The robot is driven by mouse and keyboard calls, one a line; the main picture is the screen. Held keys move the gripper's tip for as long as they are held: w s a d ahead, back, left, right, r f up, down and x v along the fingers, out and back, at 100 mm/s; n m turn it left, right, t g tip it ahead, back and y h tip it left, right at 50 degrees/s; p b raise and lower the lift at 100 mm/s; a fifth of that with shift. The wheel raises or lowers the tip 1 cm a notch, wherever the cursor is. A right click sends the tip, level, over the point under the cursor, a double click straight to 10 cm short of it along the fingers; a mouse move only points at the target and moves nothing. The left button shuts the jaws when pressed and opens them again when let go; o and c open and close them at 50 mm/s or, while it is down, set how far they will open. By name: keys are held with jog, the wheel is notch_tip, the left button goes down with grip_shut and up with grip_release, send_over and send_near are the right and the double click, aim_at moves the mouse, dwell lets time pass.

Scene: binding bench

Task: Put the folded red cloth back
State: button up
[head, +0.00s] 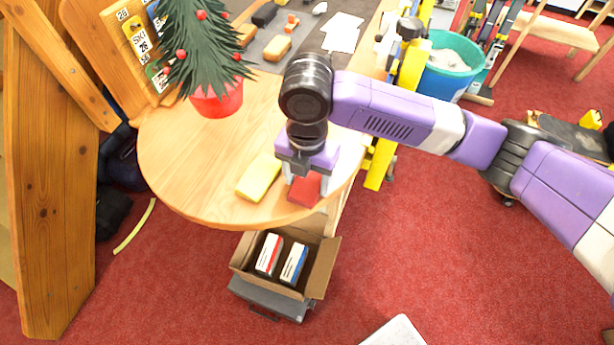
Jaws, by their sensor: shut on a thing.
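The folded red cloth (305,190) is a small red block shape near the front right edge of the round wooden table (190,185). My gripper (304,180) points down over it, with its fingers on either side, shut on the cloth. The cloth is at or just above the tabletop; I cannot tell whether it touches. A folded yellow cloth (259,178) lies on the table just left of my gripper. The upper part of the red cloth is hidden by the gripper.
A small tree in a red pot (218,100) stands at the table's back left. Below the front edge is an open cardboard box (322,265) with two small boxes inside. A teal bucket (450,72) stands at the back right. The table's left front is clear.

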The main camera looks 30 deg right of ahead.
aim_at(307, 183)
jog(key=o, duration=1.2)
notch_tip(307, 183, up, 12)
jog(key=shift+b, duration=0.45)
